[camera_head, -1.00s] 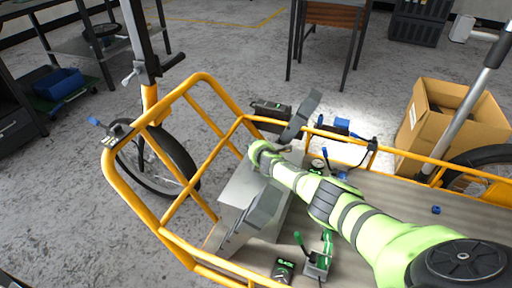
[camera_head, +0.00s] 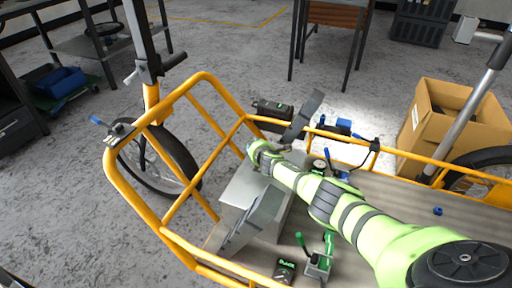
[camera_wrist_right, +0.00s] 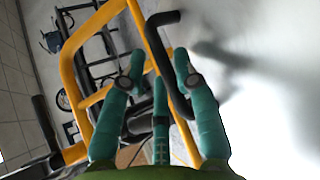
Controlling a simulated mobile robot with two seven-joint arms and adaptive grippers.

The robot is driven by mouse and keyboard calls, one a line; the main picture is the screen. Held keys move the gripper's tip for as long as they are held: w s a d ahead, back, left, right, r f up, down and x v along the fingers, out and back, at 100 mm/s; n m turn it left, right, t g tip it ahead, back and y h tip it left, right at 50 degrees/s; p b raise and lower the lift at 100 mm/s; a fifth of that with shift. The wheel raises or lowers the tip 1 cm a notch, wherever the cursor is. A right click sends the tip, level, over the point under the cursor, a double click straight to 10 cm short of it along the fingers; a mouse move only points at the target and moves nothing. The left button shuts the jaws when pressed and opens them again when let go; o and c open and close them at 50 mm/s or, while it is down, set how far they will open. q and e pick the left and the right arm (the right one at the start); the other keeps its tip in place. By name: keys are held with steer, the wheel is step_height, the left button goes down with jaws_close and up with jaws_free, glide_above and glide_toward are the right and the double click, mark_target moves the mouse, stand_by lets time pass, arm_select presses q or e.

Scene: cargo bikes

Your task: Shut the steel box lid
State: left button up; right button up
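The steel box (camera_head: 240,188), light grey, sits at the left end of the cargo bike's bed in the head view. My right arm covers part of it. Dark grey slabs (camera_head: 258,218) show on both sides of the arm; whether they belong to the lid is unclear. My right gripper (camera_head: 259,152) is at the box's far edge, close to the yellow rail. In the wrist view its teal fingers (camera_wrist_right: 158,72) are spread, with a black curved bar (camera_wrist_right: 169,62) beside the right finger. Contact cannot be told. My left gripper is out of view.
Yellow rails (camera_head: 167,230) enclose the bed. A green-handled tool (camera_head: 320,262) and a small dark device (camera_head: 285,269) lie near the front. A cardboard box (camera_head: 425,125) stands beyond the right rail. The bed's right part is mostly clear.

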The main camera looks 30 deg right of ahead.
steer(key=shift+d, duration=0.1)
steer(key=shift+s+r, duration=0.3)
steer(key=shift+s, duration=0.3)
steer(key=shift+a+v, duration=0.15)
steer(key=shift+v, duration=2.55)
steer(key=shift+a+v, duration=0.1)
steer(key=shift+v, duration=2.55)
steer(key=shift+w, duration=0.1)
